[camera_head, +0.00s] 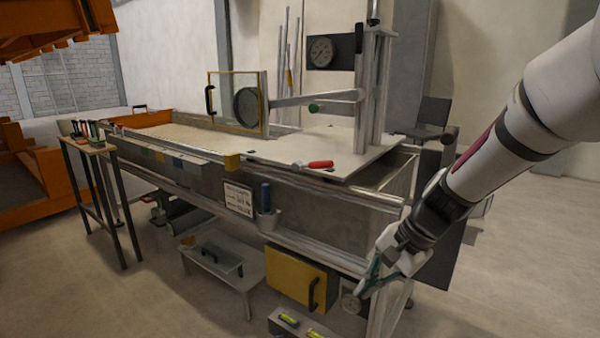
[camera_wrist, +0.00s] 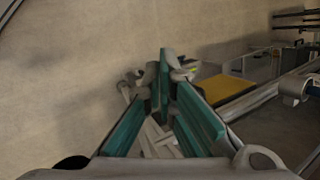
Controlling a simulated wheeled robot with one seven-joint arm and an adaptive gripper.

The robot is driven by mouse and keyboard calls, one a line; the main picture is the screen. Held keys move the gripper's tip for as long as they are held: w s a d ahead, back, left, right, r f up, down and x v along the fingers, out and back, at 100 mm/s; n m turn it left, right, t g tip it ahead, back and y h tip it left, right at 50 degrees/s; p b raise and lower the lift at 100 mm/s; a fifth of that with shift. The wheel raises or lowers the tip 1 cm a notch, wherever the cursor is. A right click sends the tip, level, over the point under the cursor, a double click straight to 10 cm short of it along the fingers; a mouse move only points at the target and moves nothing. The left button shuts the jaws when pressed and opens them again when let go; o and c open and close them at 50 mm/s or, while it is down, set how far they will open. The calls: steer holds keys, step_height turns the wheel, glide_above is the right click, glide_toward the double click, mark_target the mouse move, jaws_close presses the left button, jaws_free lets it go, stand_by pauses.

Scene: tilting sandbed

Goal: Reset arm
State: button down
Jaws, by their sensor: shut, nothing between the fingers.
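My gripper (camera_head: 368,278) hangs at the lower right in the head view, at the end of my white arm. It is in front of the right end of the sandbed (camera_head: 330,205), near its corner leg, and points down and left. Whether it touches the frame cannot be told. In the wrist view, the green finger pads of my gripper (camera_wrist: 164,75) come together near the tips, with nothing held between them. The yellow box (camera_head: 298,281) under the sandbed is left of my gripper; a yellow panel (camera_wrist: 225,88) shows right of the fingers in the wrist view.
A red-handled tool (camera_head: 318,164) lies on the board at the sandbed's right end. A low grey bench (camera_head: 222,262) stands in front. A narrow side table (camera_head: 92,147) with tools stands at the left. Floor at the lower right (camera_head: 530,270) is clear.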

steer(key=s+r+n+h, duration=0.1)
steer(key=s+r+n, duration=0.25)
steer(key=s, duration=0.45)
steer(key=s+r+n+h, duration=0.1)
steer(key=s+r+n, duration=0.1)
steer(key=s+r, duration=0.4)
steer(key=s+d+n+h, duration=0.2)
steer(key=s+d, duration=0.1)
steer(key=s, duration=0.6)
steer(key=s+d+n+h, duration=0.1)
steer(key=s+d, duration=0.2)
steer(key=s, duration=0.7)
step_height(320, 180, up, 25)
steer(key=t+p, duration=0.3)
steer(key=p, duration=2)
steer(key=shift+w+r, duration=0.15)
steer(key=shift+r, duration=0.05)
steer(key=shift+a+n, duration=0.1)
steer(key=shift+n, duration=0.15)
